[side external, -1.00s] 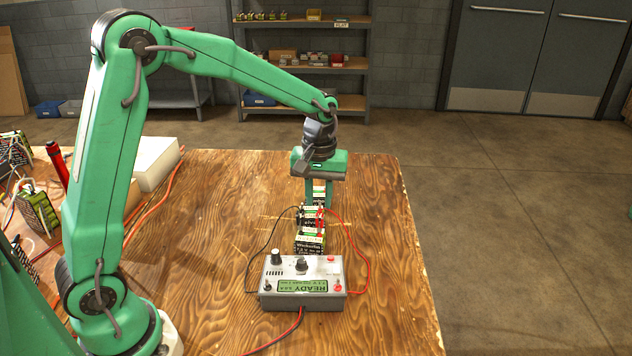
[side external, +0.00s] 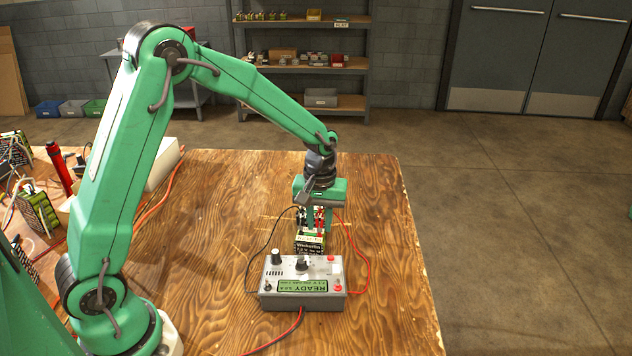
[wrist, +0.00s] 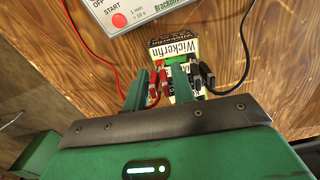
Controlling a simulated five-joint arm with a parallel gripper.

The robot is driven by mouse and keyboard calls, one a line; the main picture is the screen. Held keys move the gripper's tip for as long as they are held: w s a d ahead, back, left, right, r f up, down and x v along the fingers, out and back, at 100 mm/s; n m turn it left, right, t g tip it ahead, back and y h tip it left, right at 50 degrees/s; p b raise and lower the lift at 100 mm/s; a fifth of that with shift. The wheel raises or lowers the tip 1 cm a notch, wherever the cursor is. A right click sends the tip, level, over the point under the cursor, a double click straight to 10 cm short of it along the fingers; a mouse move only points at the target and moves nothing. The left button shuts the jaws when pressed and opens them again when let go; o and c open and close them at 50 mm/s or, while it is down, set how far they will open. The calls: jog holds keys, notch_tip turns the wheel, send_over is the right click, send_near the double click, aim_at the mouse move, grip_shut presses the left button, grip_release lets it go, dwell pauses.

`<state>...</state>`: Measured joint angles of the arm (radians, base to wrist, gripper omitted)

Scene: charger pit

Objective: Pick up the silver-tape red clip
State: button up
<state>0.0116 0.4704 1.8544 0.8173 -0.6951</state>
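Two red clips (wrist: 155,88) stand on the battery pack (wrist: 177,50), a black, white and green block marked Wickerfin. In the side view, red clips (side external: 319,214) show at the near end of my gripper (side external: 319,222), above the pack (side external: 309,245). In the wrist view my gripper (wrist: 164,72) is open, one finger on each side of the red clips, with a gap between fingers. Black clips (wrist: 207,75) sit just right of the right finger. I cannot make out silver tape on either red clip, nor whether a finger touches one.
The table is clear to the right. More packs (side external: 38,210) lie far left.

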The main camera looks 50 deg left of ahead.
aim_at(320, 216)
dwell(0.5)
jog(key=c, duration=0.5)
jog(key=shift+c, duration=0.2)
jog(key=shift+r, duration=0.65)
jog(key=r, duration=0.3)
jog(key=shift+s+d+r, duration=0.1)
jog(key=shift+s+d, duration=0.1)
jog(key=shift+d, duration=0.15)
jog(key=s+d+r, duration=0.5)
jog(key=d+r, duration=0.1)
jog(key=d, duration=0.3)
jog(key=shift+s+d+r, duration=0.15)
jog(key=shift+s+r, duration=0.05)
jog(key=shift+s, duration=0.2)
